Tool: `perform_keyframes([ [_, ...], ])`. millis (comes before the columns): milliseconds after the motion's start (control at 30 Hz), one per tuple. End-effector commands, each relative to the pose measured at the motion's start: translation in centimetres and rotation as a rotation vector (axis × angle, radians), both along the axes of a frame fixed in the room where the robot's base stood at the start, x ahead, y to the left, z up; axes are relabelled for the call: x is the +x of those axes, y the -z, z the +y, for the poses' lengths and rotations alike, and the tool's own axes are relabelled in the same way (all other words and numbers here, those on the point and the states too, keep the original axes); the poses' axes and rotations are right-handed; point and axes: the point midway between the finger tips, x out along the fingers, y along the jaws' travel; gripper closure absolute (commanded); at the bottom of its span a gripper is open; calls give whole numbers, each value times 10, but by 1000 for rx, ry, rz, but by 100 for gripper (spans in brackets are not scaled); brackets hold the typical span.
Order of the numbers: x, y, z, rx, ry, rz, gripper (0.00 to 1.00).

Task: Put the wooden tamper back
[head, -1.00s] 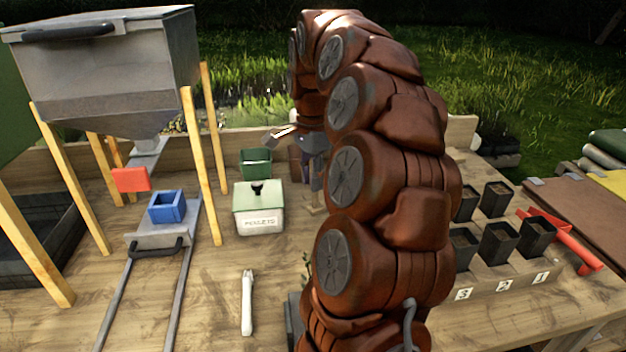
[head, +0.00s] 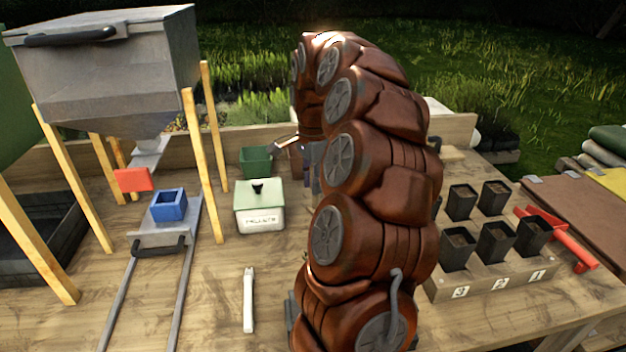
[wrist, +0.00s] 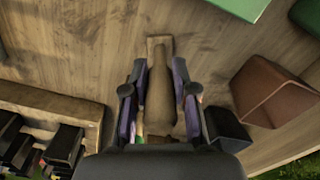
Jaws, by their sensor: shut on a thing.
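In the wrist view the wooden tamper (wrist: 158,95) lies between the two purple-padded fingers of my gripper (wrist: 158,77), which is shut on it. The tamper's narrower neck and a squarish wooden end (wrist: 159,45) point away from the camera, over the wooden bench. I cannot tell whether that end touches the bench. In the head view my arm hides the tamper and most of the gripper; only a grey-purple part of the gripper shows left of the arm.
A brown container (wrist: 268,92) is close to the right of my gripper. The lidded pellets box (head: 259,219) and a green pot (head: 256,161) stand left of my arm. A rack (head: 490,285) with several black pots stands right. A white tool (head: 248,300) lies on the bench.

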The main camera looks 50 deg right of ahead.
Motion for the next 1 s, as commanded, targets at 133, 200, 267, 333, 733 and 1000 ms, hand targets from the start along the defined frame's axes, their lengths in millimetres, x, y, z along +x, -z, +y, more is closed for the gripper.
perform_keyframes([
  [133, 0, 0, 0, 0, 1, -1, 100],
  [200, 0, 2, 0, 0, 1, 0, 100],
  [267, 0, 3, 0, 0, 1, 0, 100],
  [333, 0, 3, 0, 0, 0, 0, 70],
  [733, 0, 3, 0, 0, 0, 0, 48],
  [1000, 0, -4, 0, -1, 1, -1, 48],
])
